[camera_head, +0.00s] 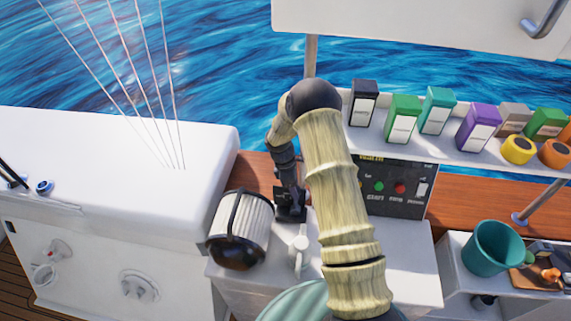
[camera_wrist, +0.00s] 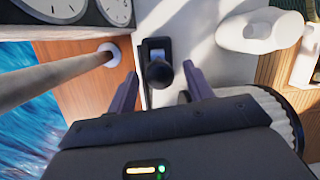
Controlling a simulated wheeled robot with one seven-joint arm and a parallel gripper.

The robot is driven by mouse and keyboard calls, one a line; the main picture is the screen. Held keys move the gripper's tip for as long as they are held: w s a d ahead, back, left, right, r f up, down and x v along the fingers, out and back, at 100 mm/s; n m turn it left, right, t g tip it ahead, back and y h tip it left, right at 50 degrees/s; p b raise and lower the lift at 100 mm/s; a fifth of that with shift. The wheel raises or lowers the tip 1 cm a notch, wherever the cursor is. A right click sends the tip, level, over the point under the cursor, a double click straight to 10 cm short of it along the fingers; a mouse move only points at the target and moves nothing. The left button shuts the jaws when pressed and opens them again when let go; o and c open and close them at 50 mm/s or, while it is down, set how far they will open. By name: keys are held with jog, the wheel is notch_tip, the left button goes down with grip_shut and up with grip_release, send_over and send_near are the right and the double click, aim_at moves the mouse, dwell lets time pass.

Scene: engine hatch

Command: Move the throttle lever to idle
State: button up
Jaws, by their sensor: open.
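The throttle lever, with a round black knob (camera_wrist: 158,73) on a dark base plate, stands on the white console top in the wrist view. My gripper (camera_wrist: 160,85) is open, with one finger on each side of the knob. I see gaps between the knob and both fingers, and cannot tell how deep the knob sits between them. In the head view my gripper (camera_head: 289,195) points down at the console beside the control panel (camera_head: 400,188). There my arm and gripper largely hide the lever.
A ribbed white lantern-like object (camera_head: 243,222) stands close left of my gripper. A white fitting (camera_head: 299,247) is in front of it and shows at the wrist view's upper right (camera_wrist: 262,30). A pole (camera_wrist: 60,80) and gauges (camera_wrist: 60,8) lie left in the wrist view. Coloured boxes (camera_head: 437,112) line a shelf.

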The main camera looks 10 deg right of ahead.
jog(key=b+v, duration=0.3)
jog(key=v, duration=1)
jog(key=shift+a+r+b, duration=0.2)
jog(key=shift+r+b, duration=0.1)
jog(key=shift+r, duration=0.05)
jog(key=s+a+f+n+y+b, duration=0.2)
jog(key=s+a+f+b, duration=0.15)
jog(key=s+b, duration=0.2)
jog(key=s+d+r+m+t+p, duration=0.1)
jog(key=s+r+m, duration=0.3)
jog(key=s+m, duration=0.4)
jog(key=s+d+r+m+t+p, duration=0.2)
jog(key=s+r+m+t+p, duration=0.1)
jog(key=s+m, duration=0.6)
notch_tip(320, 180, up, 2)
jog(key=shift+s+d+r+y+p, duration=0.25)
jog(key=shift+s+p, duration=0.25)
jog(key=shift+s, duration=0.5)
